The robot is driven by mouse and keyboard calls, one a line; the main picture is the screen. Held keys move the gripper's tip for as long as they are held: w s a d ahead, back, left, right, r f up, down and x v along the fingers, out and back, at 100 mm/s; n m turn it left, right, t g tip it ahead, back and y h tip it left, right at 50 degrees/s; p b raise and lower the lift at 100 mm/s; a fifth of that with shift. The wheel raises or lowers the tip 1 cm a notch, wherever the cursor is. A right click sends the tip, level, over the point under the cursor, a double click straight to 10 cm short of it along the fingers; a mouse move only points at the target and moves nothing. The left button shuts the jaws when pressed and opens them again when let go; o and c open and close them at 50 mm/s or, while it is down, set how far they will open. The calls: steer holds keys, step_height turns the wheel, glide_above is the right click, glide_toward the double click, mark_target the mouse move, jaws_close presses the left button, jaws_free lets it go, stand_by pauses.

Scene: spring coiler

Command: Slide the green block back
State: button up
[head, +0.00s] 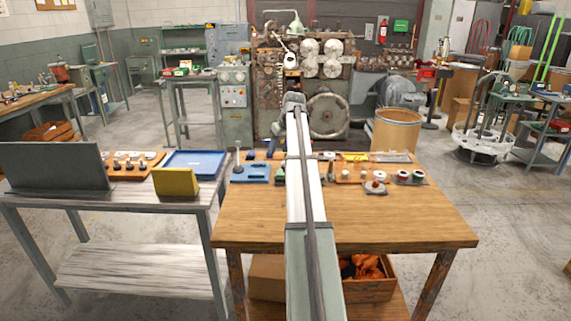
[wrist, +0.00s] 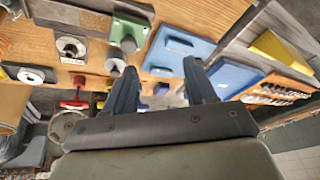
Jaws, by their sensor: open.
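The green block (wrist: 131,32) lies on the wooden table near the top of the wrist view, with a rounded grey-green knob at its lower end. In the head view a small green piece (head: 280,171), which looks like the same block, sits just left of my arm, beside the blue board. My gripper (wrist: 163,75) is open and empty in the wrist view, its two dark fingers apart. The green block is beyond the fingertips, not between them. In the head view my arm hides part of the table, and the fingers cannot be made out.
A blue board (wrist: 178,48) with a raised blue handle lies beside the green block. A blue tray (head: 195,164) and a yellow holder (head: 175,182) stand on the left bench. Spools (head: 403,176) and small parts line the table's right side. The table's front (head: 400,225) is clear.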

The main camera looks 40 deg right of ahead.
mark_target(284, 165)
steer(key=s+d+r+n, duration=0.2)
steer(key=s+d+r, duration=0.1)
steer(key=d, duration=0.2)
steer(key=x, duration=1.3)
steer(key=shift+w+d+f, duration=0.15)
steer(key=shift+w+f, duration=0.05)
steer(key=shift+c, duration=0.2)
jaws_close()
